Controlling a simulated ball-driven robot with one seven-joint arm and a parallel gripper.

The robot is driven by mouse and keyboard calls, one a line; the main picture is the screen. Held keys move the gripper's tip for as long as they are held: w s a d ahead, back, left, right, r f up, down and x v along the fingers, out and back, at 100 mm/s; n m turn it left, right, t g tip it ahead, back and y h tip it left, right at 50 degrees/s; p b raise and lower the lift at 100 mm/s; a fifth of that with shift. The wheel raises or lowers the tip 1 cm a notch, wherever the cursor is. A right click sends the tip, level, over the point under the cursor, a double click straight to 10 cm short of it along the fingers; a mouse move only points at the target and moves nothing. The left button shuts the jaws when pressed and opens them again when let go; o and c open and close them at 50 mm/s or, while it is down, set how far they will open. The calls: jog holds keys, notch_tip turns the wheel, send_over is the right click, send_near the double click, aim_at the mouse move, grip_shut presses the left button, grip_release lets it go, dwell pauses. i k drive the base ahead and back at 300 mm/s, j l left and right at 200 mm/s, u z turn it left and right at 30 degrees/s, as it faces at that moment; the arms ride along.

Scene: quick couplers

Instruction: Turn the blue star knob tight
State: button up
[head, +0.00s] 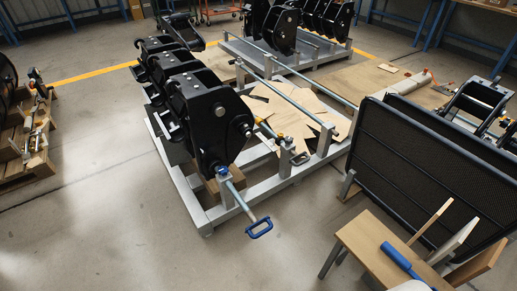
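A small blue knob-like part (222,171) sits at the foot of the nearest black coupler (212,115), where a grey rod (238,197) meets it. It is too small to tell its star shape or how tight it is. My gripper is not in view, and nothing is seen touching the blue knob.
The couplers stand on a grey metal frame (200,215) with loose cardboard pieces (285,115). A black mesh panel (420,170) and a wooden bench (365,240) with a blue-handled tool (397,257) stand right. A pallet (22,165) is left. Floor in front is clear.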

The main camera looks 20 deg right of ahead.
aim_at(223, 170)
jog(key=i+j, duration=0.6)
jog(key=j, duration=0.25)
jog(key=i+j+z, duration=0.1)
jog(key=i+j, duration=0.55)
jog(key=j, duration=0.2)
jog(key=i+j, duration=0.25)
jog(key=j, duration=0.2)
jog(key=i+z, duration=0.05)
